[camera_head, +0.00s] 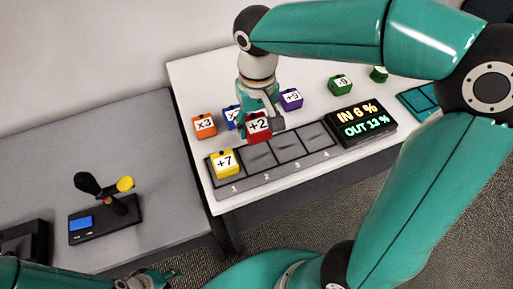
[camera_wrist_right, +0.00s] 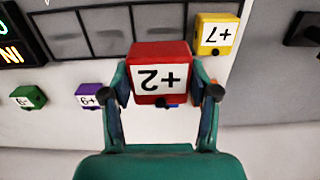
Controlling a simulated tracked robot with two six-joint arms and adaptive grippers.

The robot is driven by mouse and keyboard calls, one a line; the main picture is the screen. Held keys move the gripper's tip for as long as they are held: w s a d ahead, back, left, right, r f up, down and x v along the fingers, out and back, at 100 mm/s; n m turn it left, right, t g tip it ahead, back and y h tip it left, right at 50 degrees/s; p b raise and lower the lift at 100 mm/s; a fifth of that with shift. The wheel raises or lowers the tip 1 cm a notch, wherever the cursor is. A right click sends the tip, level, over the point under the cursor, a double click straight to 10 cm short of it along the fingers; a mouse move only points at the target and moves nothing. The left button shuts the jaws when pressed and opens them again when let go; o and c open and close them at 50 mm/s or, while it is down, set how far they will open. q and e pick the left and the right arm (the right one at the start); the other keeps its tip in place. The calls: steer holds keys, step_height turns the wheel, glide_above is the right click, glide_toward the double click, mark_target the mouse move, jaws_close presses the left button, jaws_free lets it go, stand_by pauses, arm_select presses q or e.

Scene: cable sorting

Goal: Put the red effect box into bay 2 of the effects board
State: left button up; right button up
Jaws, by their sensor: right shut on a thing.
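The red effect box (camera_head: 258,129), labelled +2, is held between the fingers of my right gripper (camera_head: 261,113). In the right wrist view the red box (camera_wrist_right: 160,75) sits between both fingertips (camera_wrist_right: 164,92). It appears raised, near the back edge of bay 2 (camera_head: 261,156). The effects board (camera_head: 252,182) has bays numbered 1 to 4. A yellow box (camera_head: 224,163), labelled +7, stands in bay 1; bays 2, 3 and 4 look empty. My left gripper (camera_head: 147,281) is at the bottom edge, partly cut off, and its jaws are unclear.
Behind the board stand an orange box (camera_head: 204,126), a partly hidden blue box (camera_head: 231,117), a purple box (camera_head: 291,98) and a green box (camera_head: 340,84). A display (camera_head: 361,123) reading IN 6 %, OUT 13 % adjoins bay 4. A black device (camera_head: 104,221) stands on the grey table.

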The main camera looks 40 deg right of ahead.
mark_target(257, 157)
step_height(257, 157, down, 10)
steer(key=shift+s+r, duration=0.1)
steer(key=shift+r, duration=0.05)
stand_by(0.3)
steer(key=shift+b, duration=0.35)
steer(key=o, duration=1.3)
step_height(257, 157, up, 12)
steer(key=shift+r+p, duration=0.1)
steer(key=shift+p, duration=0.45)
